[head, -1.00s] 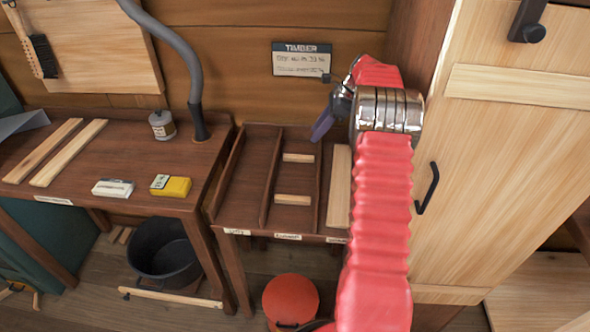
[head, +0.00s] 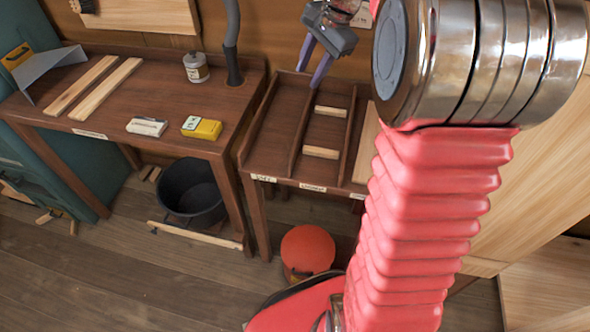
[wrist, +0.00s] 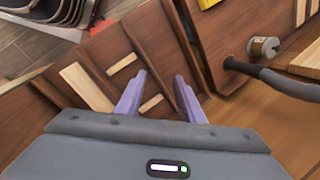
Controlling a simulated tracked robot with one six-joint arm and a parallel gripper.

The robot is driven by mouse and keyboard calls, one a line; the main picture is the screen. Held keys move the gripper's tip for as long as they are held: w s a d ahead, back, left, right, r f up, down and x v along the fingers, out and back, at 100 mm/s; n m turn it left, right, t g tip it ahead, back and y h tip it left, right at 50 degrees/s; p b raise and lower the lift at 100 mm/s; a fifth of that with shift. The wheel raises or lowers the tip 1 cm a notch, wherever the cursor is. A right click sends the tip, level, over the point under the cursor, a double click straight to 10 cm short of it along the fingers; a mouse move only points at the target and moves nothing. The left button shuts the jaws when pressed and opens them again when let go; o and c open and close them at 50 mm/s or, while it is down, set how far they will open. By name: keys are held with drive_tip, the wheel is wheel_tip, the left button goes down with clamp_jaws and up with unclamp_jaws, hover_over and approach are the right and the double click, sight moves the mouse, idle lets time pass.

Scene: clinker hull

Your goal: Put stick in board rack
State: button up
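The board rack (head: 272,128) is a dark wooden tray on legs, split by dividers into labelled compartments, right of the bench. Its left compartment looks empty; the middle one holds two short pale blocks (head: 321,152). A pale board (head: 367,145) lies in the right one, partly hidden by my arm. A long pale stick (head: 195,235) lies low in front of the black bucket. Two pale strips (head: 106,90) lie on the bench; I cannot tell which piece is the task's stick. My gripper (head: 308,78) is open and empty above the rack's back; its fingers also show in the wrist view (wrist: 159,75).
The bench (head: 165,93) carries a tin (head: 196,67), a yellow box (head: 201,128), a white block (head: 147,126) and a grey hose (head: 232,45). Below are the black bucket (head: 190,187) and a red round thing (head: 307,249). The floor at front left is mostly clear.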

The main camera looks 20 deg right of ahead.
drive_tip(key=s+a+r+n+t+h, duration=0.1)
drive_tip(key=s+a+r+n, duration=0.2)
drive_tip(key=s+a+n, duration=0.65)
drive_tip(key=s+a+f+n, duration=0.2)
drive_tip(key=s+a, duration=0.1)
drive_tip(key=s, duration=0.5)
drive_tip(key=s+a+f+n+t+h, duration=0.1)
drive_tip(key=s+a+f+n, duration=0.1)
drive_tip(key=s, duration=0.6)
drive_tip(key=shift+s+a+f+n, duration=0.4)
drive_tip(key=shift+a+n, duration=0.15)
drive_tip(key=shift+n, duration=0.2)
